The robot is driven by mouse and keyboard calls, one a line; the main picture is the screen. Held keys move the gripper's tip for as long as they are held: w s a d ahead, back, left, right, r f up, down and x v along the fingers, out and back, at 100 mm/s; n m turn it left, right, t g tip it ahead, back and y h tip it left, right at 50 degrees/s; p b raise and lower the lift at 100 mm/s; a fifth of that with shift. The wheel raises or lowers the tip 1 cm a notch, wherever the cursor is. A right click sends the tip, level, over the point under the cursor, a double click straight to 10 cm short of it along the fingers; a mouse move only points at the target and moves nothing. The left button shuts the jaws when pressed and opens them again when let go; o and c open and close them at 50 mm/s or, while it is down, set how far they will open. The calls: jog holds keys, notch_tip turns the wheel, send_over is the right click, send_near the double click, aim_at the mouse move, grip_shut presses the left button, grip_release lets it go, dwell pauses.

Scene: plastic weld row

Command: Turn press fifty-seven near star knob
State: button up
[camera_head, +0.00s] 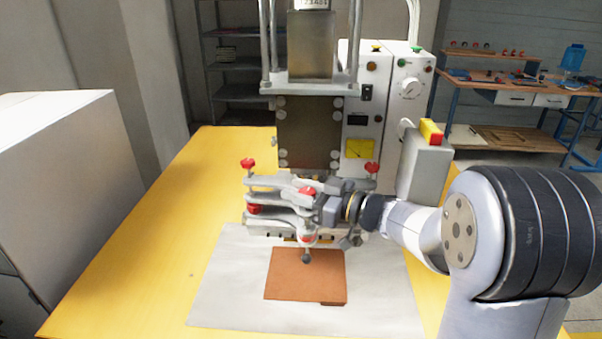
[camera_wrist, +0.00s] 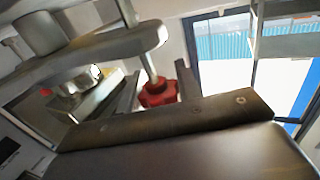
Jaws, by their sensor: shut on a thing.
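The press (camera_head: 310,130) stands on the yellow table, with a grey clamp fixture at its front. Several red star knobs sit on the fixture, including a back left one (camera_head: 248,164) and a back right one (camera_head: 372,168). My gripper (camera_head: 313,197) reaches in from the right at the near side of the fixture. It is shut on a near red star knob (camera_head: 305,191), which it partly hides.
An orange-brown plate (camera_head: 300,277) lies on the pale sheet (camera_head: 225,290) in front of the fixture. A control box (camera_head: 365,120) stands behind. A grey box with a red and yellow top (camera_head: 425,165) is close to my arm. The yellow table's left side (camera_head: 165,220) is clear.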

jog(key=shift+s+a+n+g+y+p, duration=0.1)
jog(key=shift+n+g+y+p, duration=0.25)
jog(key=shift+n+g+p, duration=0.55)
jog(key=shift+s+n+g+y+p, duration=0.1)
jog(key=shift+n+g+y+p, duration=0.4)
jog(key=shift+g, duration=0.8)
jog(key=o, duration=1)
jog(key=shift+c, duration=0.2)
jog(key=s+d+b, duration=0.1)
jog(key=s+d, duration=0.1)
jog(key=d, duration=0.8)
jog(key=shift+d, duration=0.3)
